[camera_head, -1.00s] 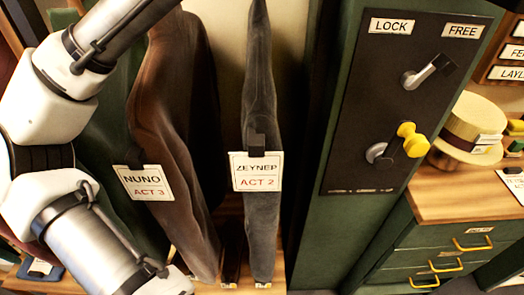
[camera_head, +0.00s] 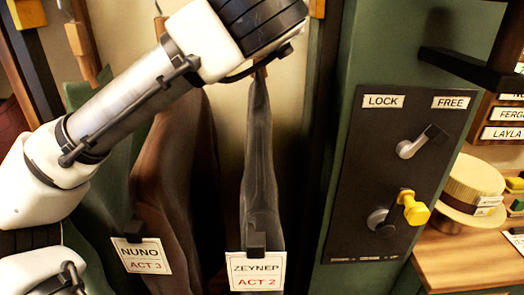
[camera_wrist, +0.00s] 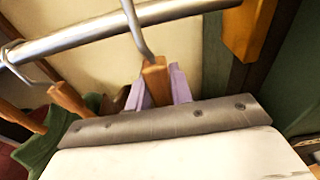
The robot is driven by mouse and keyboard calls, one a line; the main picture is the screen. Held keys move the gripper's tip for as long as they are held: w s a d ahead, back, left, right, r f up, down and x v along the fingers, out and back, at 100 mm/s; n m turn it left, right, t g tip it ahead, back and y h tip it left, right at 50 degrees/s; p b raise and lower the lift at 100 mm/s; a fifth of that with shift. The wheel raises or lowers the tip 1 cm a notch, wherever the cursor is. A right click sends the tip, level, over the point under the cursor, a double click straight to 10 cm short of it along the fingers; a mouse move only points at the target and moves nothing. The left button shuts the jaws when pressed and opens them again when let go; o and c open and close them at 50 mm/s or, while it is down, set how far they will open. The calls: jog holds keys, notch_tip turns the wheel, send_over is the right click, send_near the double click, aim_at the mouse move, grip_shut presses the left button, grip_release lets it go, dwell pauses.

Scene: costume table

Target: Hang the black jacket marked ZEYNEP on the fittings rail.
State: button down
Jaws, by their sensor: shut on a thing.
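The dark grey-black jacket (camera_head: 262,180) with the ZEYNEP, ACT 2 tag (camera_head: 257,271) hangs upright in the middle of the head view, edge-on to me. Its lower part is cut off by the frame. My gripper (camera_wrist: 157,88) is shut on the wooden hanger (camera_wrist: 154,72) at its neck, with lavender fingers on both sides. In the head view my wrist is above the jacket and the fingers are hidden. The metal hook (camera_wrist: 137,30) crosses in front of a metal rail (camera_wrist: 85,37). Its top is out of frame, so I cannot tell whether it rests on the rail.
A brown jacket (camera_head: 170,175) tagged NUNO, ACT 3 hangs close on the left. On the right stands a green post with a dark LOCK/FREE panel (camera_head: 375,160), a lever (camera_head: 420,143) and a yellow knob (camera_head: 413,207). A straw hat (camera_head: 463,190) sits beyond on a wooden top.

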jog(key=shift+s+r, duration=0.15)
jog(key=shift+s, duration=1)
jog(key=s+p, duration=0.2)
jog(key=s, duration=1.4)
jog(key=shift+r+p, duration=0.35)
jog(key=shift+r, duration=0.1)
jog(key=shift+r, duration=0.1)
dwell(1.8)
